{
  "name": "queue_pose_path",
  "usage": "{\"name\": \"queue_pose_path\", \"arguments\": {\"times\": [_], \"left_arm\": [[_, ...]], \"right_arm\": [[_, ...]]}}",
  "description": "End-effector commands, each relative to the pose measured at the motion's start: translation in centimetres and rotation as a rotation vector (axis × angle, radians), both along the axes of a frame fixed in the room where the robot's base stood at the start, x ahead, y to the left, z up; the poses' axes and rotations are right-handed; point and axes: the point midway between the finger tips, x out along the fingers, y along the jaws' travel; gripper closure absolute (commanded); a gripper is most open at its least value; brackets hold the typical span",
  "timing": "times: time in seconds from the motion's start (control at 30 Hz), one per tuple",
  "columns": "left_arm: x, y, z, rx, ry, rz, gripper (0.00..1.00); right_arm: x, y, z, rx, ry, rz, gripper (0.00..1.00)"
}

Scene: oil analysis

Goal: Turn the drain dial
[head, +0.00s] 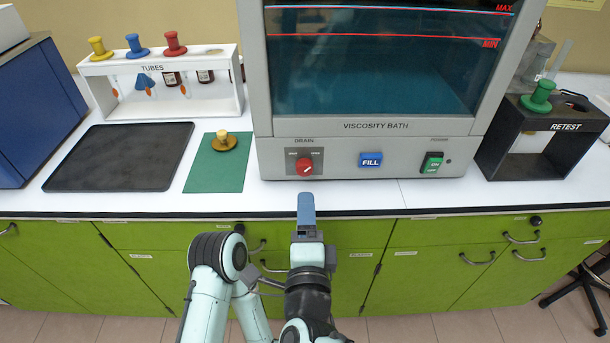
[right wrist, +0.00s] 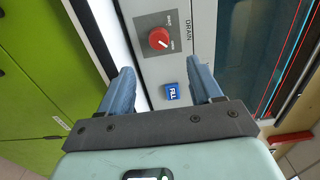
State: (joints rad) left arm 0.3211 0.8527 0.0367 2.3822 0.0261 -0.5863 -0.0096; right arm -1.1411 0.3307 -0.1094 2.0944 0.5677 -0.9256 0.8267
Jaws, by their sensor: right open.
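The red drain dial (head: 304,166) sits on a grey plate marked DRAIN at the lower left of the viscosity bath's front (head: 395,150). Its white pointer mark is slanted. My right gripper (head: 306,202) is in front of the bath, just below the dial in the head view, with its blue fingers pointing at the panel. In the right wrist view the gripper (right wrist: 160,68) is open and empty. The dial (right wrist: 159,39) shows beyond the gap between the fingers, apart from both. My left gripper is not in view.
A blue FILL button (head: 370,160) and a green power switch (head: 432,162) are right of the dial. A green mat (head: 205,178) with a yellow-knobbed piece and a black tray (head: 120,157) lie left. A tube rack (head: 160,100) and black RETEST stand (head: 500,150) flank the bath.

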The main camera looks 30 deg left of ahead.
Motion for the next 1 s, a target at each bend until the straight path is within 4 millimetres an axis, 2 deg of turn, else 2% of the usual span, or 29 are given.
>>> {"name": "queue_pose_path", "arguments": {"times": [0.3,0.5,0.7,0.97,1.0], "left_arm": [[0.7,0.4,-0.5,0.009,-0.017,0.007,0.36],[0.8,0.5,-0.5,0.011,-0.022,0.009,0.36],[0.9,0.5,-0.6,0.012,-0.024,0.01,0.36],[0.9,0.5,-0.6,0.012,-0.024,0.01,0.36],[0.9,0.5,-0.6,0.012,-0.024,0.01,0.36]], "right_arm": [[5.9,3.6,-0.2,-0.003,-0.001,-0.003,0.36],[8.3,5.0,-0.1,-0.002,0.0,-0.002,0.36],[9.1,5.5,-0.1,-0.002,0.0,-0.001,0.36],[9.2,5.6,-0.1,-0.003,0.001,-0.001,0.36],[9.2,5.6,-0.1,-0.003,0.001,-0.001,0.49]]}}
